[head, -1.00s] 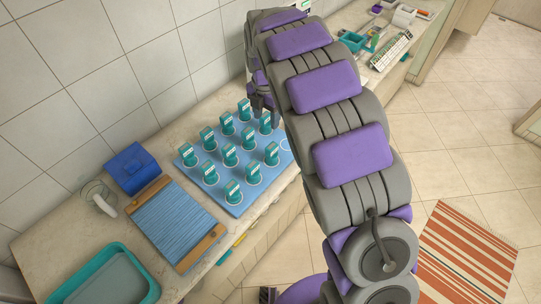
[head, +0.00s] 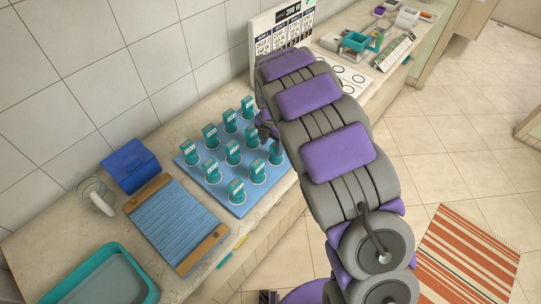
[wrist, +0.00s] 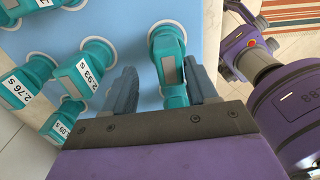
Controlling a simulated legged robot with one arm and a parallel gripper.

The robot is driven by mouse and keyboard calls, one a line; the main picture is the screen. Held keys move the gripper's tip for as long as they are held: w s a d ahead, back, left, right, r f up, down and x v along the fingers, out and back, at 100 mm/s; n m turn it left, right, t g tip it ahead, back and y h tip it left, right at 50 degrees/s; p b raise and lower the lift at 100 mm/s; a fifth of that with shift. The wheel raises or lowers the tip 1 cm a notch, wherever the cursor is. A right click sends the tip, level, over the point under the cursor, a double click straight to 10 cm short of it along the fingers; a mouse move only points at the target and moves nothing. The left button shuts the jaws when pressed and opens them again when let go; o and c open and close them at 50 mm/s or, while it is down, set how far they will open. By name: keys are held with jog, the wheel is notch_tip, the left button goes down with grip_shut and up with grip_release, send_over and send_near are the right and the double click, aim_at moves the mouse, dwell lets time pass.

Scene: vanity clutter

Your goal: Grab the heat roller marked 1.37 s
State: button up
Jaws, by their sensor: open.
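Several teal heat rollers stand upright on a blue board (head: 213,190), each in a pale ring. My gripper (wrist: 162,72) is open and low at the board's right side. In the wrist view one teal roller (wrist: 169,66) stands between its two grey fingers, with a visible gap on the left side. That roller's mark cannot be read; its grey face shows no legible text. Neighbouring rollers to the left read 2.93 S (wrist: 83,74) and 2.76 S (wrist: 28,82); another mark ends in 09 S. In the head view a roller (head: 276,153) stands just below the gripper. I cannot find 1.37 s.
A blue slatted mat (head: 177,224) with wooden ends, a teal tray (head: 105,280) and a blue case (head: 131,166) lie left of the board. A printed sign (head: 281,30) stands behind. A white sheet with rings (head: 340,75) lies beyond my arm.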

jog(key=shift+d+f, duration=0.85)
jog(key=shift+d, duration=0.65)
jog(key=shift+a, duration=1.25)
jog(key=c, duration=0.5)
jog(key=shift+c, duration=1)
jog(key=shift+d, duration=0.25)
jog(key=shift+c, duration=0.8)
jog(key=shift+d, duration=0.7)
grip_shut()
